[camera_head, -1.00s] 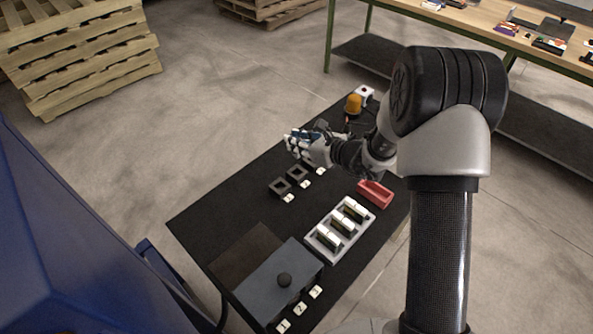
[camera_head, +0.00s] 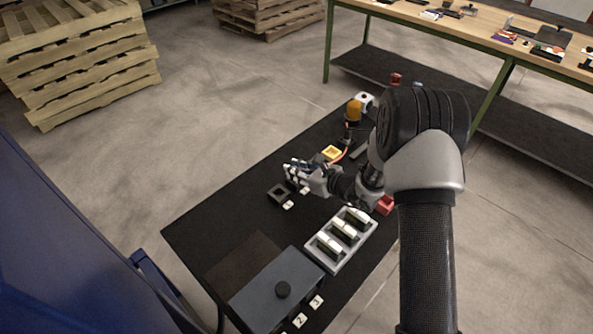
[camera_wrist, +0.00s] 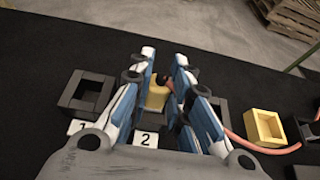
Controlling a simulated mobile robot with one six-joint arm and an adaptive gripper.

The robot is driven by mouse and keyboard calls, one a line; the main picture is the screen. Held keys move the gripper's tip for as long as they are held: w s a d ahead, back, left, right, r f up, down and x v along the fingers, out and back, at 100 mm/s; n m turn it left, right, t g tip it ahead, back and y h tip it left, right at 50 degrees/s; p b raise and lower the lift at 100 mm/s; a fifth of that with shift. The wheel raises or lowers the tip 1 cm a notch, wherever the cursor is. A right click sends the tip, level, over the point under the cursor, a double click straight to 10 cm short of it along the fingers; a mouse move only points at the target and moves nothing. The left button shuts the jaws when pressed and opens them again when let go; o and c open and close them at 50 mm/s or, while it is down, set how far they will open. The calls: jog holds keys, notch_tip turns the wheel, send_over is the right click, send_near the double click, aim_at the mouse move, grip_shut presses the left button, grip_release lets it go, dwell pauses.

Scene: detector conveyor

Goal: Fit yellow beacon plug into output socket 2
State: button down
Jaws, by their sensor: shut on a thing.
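My gripper (camera_head: 292,172) is shut on the yellow plug (camera_wrist: 157,96), which shows between the fingers in the wrist view. A red cable (camera_wrist: 236,138) runs from the plug to the right. The fingers stand at output socket 2, behind the label 2 (camera_wrist: 145,139). Only a dark edge of the socket (camera_wrist: 219,108) shows beside the right finger. I cannot tell whether the plug is inside the socket or just above it. The orange beacon (camera_head: 354,110) stands at the far end of the black table.
The empty black socket 1 (camera_wrist: 86,93) stands close to the left of the fingers. A yellow square holder (camera_wrist: 265,127) is to the right; it also shows in the head view (camera_head: 331,153). A grey tray (camera_head: 340,264) with light blocks and a grey box (camera_head: 262,300) stand nearer.

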jog(key=shift+f, duration=0.2)
jog(key=c, duration=1.5)
grip_release()
